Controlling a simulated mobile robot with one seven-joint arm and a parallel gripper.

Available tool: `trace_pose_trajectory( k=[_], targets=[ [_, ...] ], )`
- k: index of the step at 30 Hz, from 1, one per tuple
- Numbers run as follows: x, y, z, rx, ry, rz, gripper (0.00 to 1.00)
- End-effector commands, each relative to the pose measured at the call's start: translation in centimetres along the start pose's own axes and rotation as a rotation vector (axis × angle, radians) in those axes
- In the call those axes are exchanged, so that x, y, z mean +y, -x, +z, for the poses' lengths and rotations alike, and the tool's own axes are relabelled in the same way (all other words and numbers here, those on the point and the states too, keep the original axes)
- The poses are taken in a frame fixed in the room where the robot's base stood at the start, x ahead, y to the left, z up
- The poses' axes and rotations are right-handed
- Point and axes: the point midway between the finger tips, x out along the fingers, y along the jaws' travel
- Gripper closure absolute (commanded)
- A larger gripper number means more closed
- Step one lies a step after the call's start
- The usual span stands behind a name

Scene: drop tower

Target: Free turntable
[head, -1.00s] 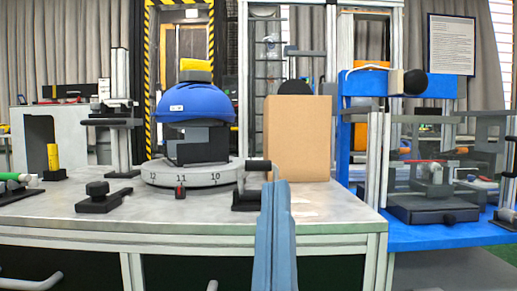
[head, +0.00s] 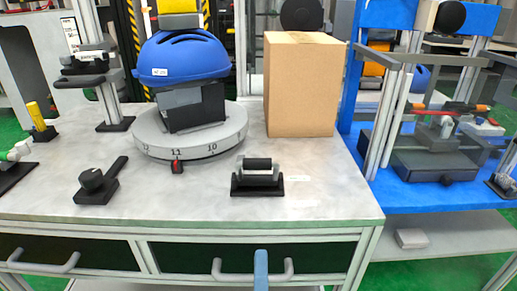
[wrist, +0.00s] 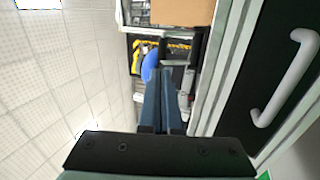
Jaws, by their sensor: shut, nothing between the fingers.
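The turntable (head: 203,147) is a round pale grey disc with numbers 12, 11 and 10 on its rim, on the grey workbench (head: 325,195). A red-tipped pointer (head: 177,167) stands at the rim near 11. A black box (head: 193,108) with a blue helmet (head: 183,58) rests on the disc. A black knob with a lever (head: 97,185) is front left of it, and a black block with a roller-like bar (head: 257,178) front right. My gripper (head: 261,262) is at the bottom of the head view, before the bench front. Its blue fingers (wrist: 161,100) are shut and empty in the wrist view.
A cardboard box (head: 300,85) stands right of the turntable. A drawer handle (head: 252,270) is on the bench front near my gripper; a handle (wrist: 288,80) also shows in the wrist view. A blue table (head: 420,195) is at right. The bench's front right is clear.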

Motion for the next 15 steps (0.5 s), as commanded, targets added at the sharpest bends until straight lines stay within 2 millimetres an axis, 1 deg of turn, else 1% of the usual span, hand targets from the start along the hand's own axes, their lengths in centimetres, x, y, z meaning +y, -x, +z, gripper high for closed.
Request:
trace_pose_trajectory(
  k=[1, 6, 15],
  targets=[
    [0.2, 0.21, -0.14, 0.003, 0.018, -0.011, 1.0],
    [-0.06, 0.67, -0.34, 0.01, 0.048, -0.018, 1.0],
    [-0.11, 0.62, -0.32, 0.01, 0.047, -0.017, 1.0]
  ],
)
